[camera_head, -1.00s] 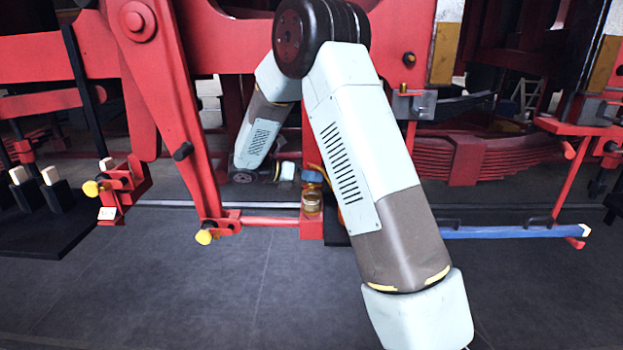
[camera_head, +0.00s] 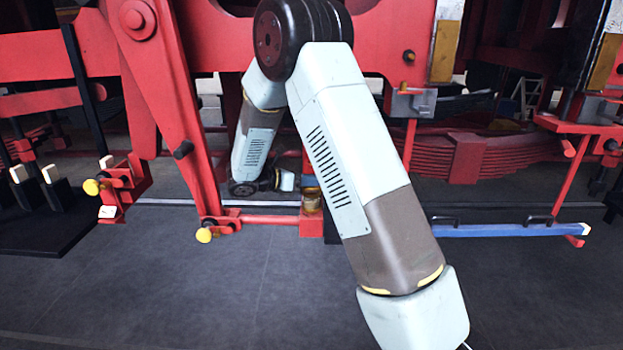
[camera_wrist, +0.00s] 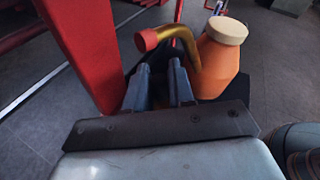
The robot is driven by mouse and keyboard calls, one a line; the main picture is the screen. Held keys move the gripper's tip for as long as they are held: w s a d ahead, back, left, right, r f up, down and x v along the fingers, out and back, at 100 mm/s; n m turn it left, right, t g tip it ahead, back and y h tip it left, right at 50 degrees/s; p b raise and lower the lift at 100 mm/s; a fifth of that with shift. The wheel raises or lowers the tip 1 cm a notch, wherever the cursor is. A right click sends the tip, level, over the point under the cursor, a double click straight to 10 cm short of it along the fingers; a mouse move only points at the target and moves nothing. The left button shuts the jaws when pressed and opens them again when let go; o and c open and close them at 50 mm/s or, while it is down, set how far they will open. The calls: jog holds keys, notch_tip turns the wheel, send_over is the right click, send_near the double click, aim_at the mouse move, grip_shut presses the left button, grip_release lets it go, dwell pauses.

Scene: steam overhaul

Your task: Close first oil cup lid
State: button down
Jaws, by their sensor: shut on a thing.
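A small brass oil cup (camera_head: 312,201) stands on the red ledge low in the middle of the head view, close to the left of my arm's forearm. Its lid is too small to make out. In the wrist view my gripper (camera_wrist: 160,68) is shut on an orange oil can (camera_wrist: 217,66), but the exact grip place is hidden. The can has a cream cap and a curved brass spout (camera_wrist: 183,42) with a red tip. My gripper and the can are hidden behind my arm in the head view.
Red rods and brackets with yellow knobs (camera_head: 204,236) stand left of the cup. A blue bar (camera_head: 495,231) runs along the right. A red post (camera_wrist: 83,45) stands close left of my fingers in the wrist view. The dark floor in front is clear.

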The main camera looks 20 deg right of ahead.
jog(key=shift+s+a+f+m+t+h, duration=0.15)
jog(key=shift+s+f+m+t+h, duration=0.15)
jog(key=shift+m, duration=0.35)
jog(key=shift+s+a+f+m+t+h, duration=0.1)
jog(key=shift+f+m+t+h, duration=0.1)
jog(key=shift+f+m+h, duration=0.35)
jog(key=shift+r, duration=0.15)
jog(key=c, duration=1.1)
grip_release()
jog(key=a, duration=0.4)
jog(key=s+a+r, duration=0.1)
jog(key=a, duration=0.4)
jog(key=s+a, duration=0.1)
jog(key=a, duration=0.3)
jog(key=shift+s+a+r, duration=0.1)
jog(key=shift+a+r, duration=0.05)
jog(key=shift+a, duration=0.1)
